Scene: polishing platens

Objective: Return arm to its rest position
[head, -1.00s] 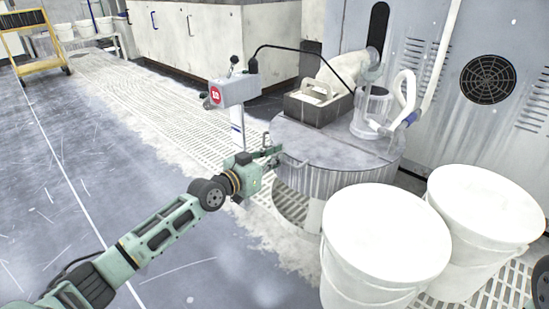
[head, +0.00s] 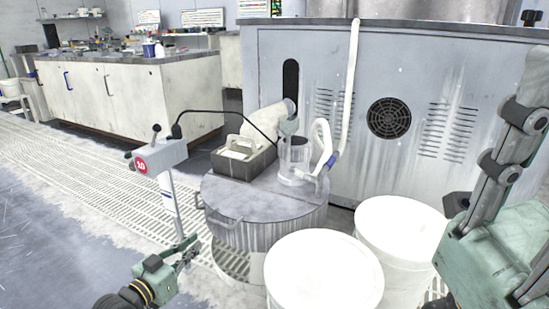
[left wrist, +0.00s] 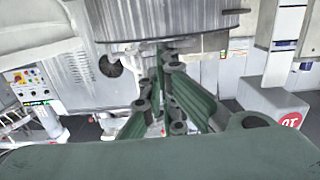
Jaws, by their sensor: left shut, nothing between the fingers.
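My left gripper (head: 187,249) is in the lower left of the head view. Its fingers are shut and empty, in front of the left side of the round drum table (head: 222,232); I cannot tell whether they touch it. In the left wrist view the green fingers (left wrist: 165,95) point away from the camera and come together with nothing between them. My right arm, with green body and dark links, rises close up at the right edge of the head view. Its right gripper (head: 503,150) is cut off by the frame, so its opening is unclear.
On the drum table stand a dark tray (head: 262,168) with a white container and a clear cylinder (head: 295,160) with a hose. Two white buckets (head: 322,280) (head: 400,232) stand in front. A grey box on a post (head: 160,157) is at the left, beside open grating.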

